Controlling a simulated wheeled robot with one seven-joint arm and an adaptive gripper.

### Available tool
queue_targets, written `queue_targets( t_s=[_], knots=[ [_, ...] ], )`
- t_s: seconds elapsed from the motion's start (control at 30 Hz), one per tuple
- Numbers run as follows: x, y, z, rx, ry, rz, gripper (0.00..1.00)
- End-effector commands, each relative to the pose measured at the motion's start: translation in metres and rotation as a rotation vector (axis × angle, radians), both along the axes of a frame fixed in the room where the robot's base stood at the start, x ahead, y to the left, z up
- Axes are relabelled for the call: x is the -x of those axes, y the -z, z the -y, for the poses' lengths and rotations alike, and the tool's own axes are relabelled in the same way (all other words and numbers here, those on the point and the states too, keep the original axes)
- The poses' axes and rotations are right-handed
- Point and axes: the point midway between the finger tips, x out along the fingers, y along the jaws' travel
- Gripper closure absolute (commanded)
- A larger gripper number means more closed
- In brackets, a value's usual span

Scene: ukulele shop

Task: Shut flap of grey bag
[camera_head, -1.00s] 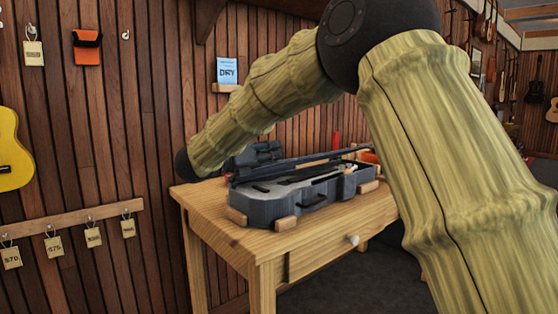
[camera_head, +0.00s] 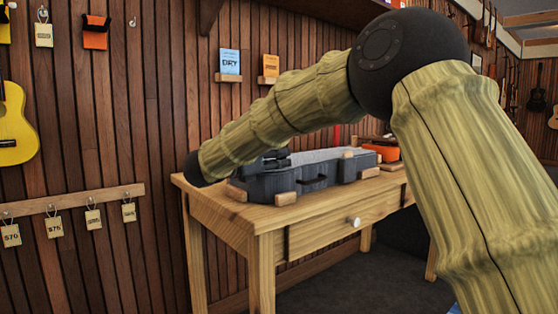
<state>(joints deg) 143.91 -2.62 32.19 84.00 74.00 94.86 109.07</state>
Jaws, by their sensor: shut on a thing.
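The grey bag (camera_head: 290,183), an instrument case with a dark handle on its front, lies on the wooden table. Its flap (camera_head: 322,156) shows as a lighter grey surface along the top, low over the body. The inside of the bag is not visible from here. My gripper (camera_head: 272,160) is dark and small at the bag's left end, at the flap's edge. It is shut on the flap, though my arm hides part of it and the fingertips are hard to make out.
Wooden blocks (camera_head: 285,199) stand around the bag on the table (camera_head: 225,212). An orange item (camera_head: 381,152) lies at the table's right. Cards stand on small ledges on the plank wall behind. Price tags and a yellow ukulele (camera_head: 14,130) hang at the left.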

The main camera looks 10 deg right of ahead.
Motion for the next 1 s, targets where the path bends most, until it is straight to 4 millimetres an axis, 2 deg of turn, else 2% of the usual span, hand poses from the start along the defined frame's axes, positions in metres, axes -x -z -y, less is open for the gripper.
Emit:
queue_targets(
  t_s=[0.5,0.53,0.67,1.0],
  knots=[
    [0.001,0.0079,0.0009,0.0,0.003,-0.008,1.0],
    [0.0009,0.0081,0.001,0.0,0.003,-0.008,0.73],
    [0.0008,0.0085,0.0011,-0.001,0.002,-0.01,0.52],
    [0.0007,0.0081,-0.0027,0.0,-0.003,-0.008,0.52]
  ],
)
